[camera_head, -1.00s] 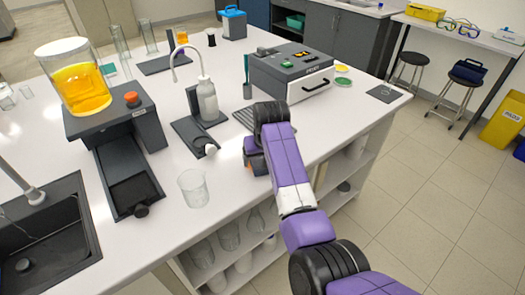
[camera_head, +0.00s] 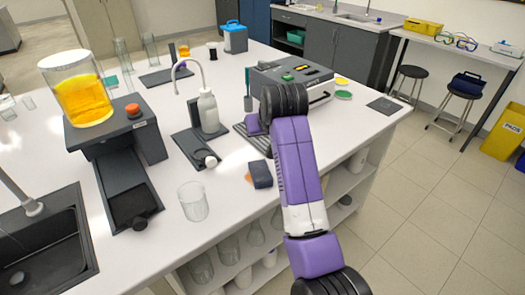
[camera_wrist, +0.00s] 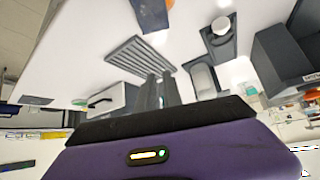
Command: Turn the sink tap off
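The sink tap (camera_head: 31,207) is a pale curved spout at the left edge of the head view. It hangs over the dark sink (camera_head: 83,250), and its handle is outside the picture. A faint thin streak shows below the spout, but I cannot tell if it is running water. My gripper is over the counter's right part, far from the tap. In the wrist view my gripper's fingers (camera_wrist: 161,91) are close together with nothing visible between them. In the head view my wrist hides most of the gripper. The wrist view does not show the sink tap.
Between my arm and the sink stand a glass beaker (camera_head: 193,203), a white wash bottle (camera_head: 208,112), and a dark device (camera_head: 118,135) bearing an orange-filled vessel (camera_head: 83,97). A grey box machine (camera_head: 290,75) stands behind my wrist. The floor right of the counter (camera_head: 440,200) is clear.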

